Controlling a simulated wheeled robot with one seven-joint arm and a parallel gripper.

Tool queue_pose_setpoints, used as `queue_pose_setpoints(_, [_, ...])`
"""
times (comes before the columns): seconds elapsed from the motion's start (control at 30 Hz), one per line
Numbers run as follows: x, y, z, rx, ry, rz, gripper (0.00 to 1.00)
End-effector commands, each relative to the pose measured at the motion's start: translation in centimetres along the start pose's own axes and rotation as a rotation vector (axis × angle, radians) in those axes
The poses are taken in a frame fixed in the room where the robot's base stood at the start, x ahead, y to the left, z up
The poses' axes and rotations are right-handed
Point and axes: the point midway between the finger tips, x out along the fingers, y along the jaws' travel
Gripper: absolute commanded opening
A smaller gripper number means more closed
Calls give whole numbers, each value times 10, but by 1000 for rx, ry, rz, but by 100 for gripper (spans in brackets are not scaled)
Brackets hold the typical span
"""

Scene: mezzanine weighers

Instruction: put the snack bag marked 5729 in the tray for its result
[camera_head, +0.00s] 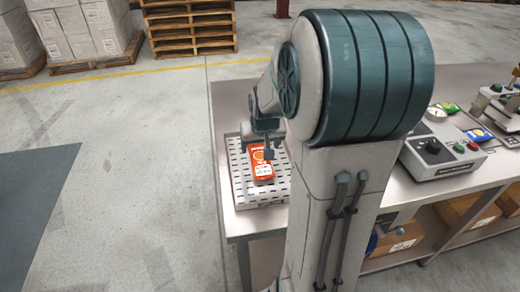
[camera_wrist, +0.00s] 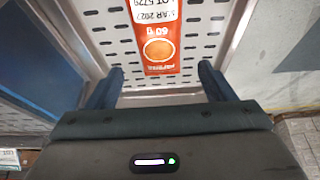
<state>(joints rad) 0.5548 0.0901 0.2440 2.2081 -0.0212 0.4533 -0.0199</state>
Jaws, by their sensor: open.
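The red-orange snack bag (camera_head: 261,170) lies flat on a perforated metal tray (camera_head: 241,193) at the table's left end. In the wrist view the bag (camera_wrist: 160,50) appears upside down, with a date of MAR 2027, a lot mark that reads 5729 and "60 g". My gripper (camera_head: 267,146) is above the bag's far end. In the wrist view its two fingers (camera_wrist: 160,80) are apart, one to each side of the bag's end, with nothing held. The tray (camera_wrist: 205,52) has slots and a raised edge. My arm hides part of the tray and the table's middle.
A grey control box (camera_head: 440,150) with a knob and gauge stands right of my arm. Green (camera_head: 447,107) and blue (camera_head: 478,135) bags lie beyond it, near a press-like device (camera_head: 500,100). Cartons (camera_head: 395,237) sit on the lower shelf.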

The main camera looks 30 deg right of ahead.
Motion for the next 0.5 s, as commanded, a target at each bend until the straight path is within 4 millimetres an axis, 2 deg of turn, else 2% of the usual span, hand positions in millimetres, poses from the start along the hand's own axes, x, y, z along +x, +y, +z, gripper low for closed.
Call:
queue_pose_setpoints(0.03, [-12,0,-1,2,6,1,76])
queue_pose_setpoints(0.2, [-40,0,-1,1,3,1,76])
queue_pose_setpoints(0.5, [-64,-4,4,-7,-3,-1,76])
